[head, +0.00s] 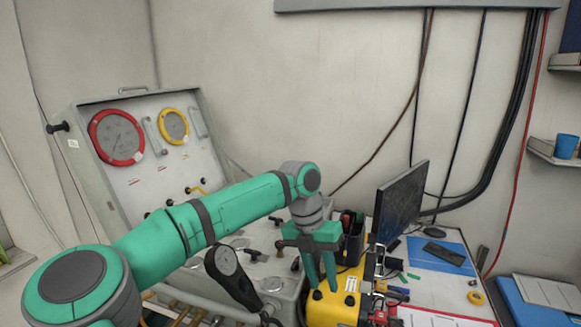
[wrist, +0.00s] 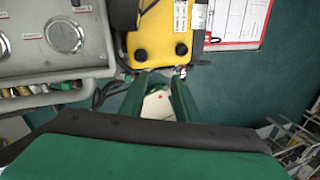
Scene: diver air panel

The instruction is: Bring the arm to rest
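My gripper (head: 322,284) points down at the front right of the air panel, close to a yellow unit (head: 338,310). Its two green fingers are apart, and I see nothing held between them. In the wrist view my gripper (wrist: 159,82) also shows its fingers spread, with a pale patch visible in the gap; I cannot tell what it is. The yellow unit (wrist: 158,38) lies just beyond the fingertips there. My arm reaches across the front of the open panel case (head: 140,150) and hides part of its lower face.
The panel carries a red-rimmed gauge (head: 116,137) and a yellow-rimmed gauge (head: 174,125). A black handset (head: 228,272) stands in front. A monitor (head: 400,203), a black holder (head: 351,245) and a blue mat (head: 428,258) are on the right-hand desk. The wall space above my arm is clear.

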